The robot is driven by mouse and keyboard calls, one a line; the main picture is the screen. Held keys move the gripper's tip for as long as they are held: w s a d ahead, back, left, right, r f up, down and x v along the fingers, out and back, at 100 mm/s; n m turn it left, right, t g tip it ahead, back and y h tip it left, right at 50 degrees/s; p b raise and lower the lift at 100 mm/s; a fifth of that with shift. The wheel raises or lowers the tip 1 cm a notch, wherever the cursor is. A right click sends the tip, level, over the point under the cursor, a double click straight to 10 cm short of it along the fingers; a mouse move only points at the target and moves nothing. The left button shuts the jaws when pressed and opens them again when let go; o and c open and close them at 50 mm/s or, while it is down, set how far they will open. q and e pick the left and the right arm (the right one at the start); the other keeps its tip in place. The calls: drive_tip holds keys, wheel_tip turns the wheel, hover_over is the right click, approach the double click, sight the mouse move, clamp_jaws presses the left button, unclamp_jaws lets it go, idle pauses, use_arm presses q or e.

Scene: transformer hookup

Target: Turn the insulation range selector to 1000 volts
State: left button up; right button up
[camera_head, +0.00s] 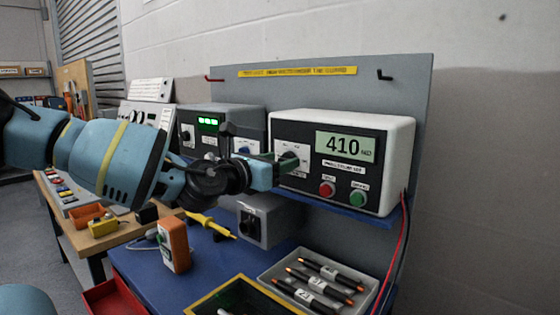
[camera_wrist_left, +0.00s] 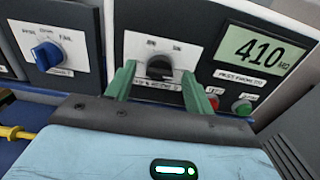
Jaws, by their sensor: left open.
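The insulation tester (camera_head: 395,128) is a white-cased box with a dark front and a display reading 410. Its range selector, a black knob (camera_wrist_left: 160,67) on a white plate, shows in the left wrist view. There it stands between the two green fingers of my left gripper (camera_wrist_left: 158,88), which are spread apart to either side. In the head view my left gripper (camera_head: 278,168) reaches from the left to the tester's front and partly covers the selector plate (camera_head: 294,156). The small range markings are too blurred to read. My right gripper is not in view.
A red button (camera_head: 327,188) and a green button (camera_head: 358,198) sit right of the selector. A grey unit with a green display (camera_head: 208,124) and blue knobs stands to the left. Below are a tray of probes (camera_head: 322,280), an orange meter (camera_head: 174,246) and a yellow-rimmed box.

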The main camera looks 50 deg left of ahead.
use_arm(q)
drive_tip(key=s, duration=0.6)
drive_tip(key=shift+s+d+p, duration=0.3)
drive_tip(key=shift+d, duration=0.1)
idle(0.3)
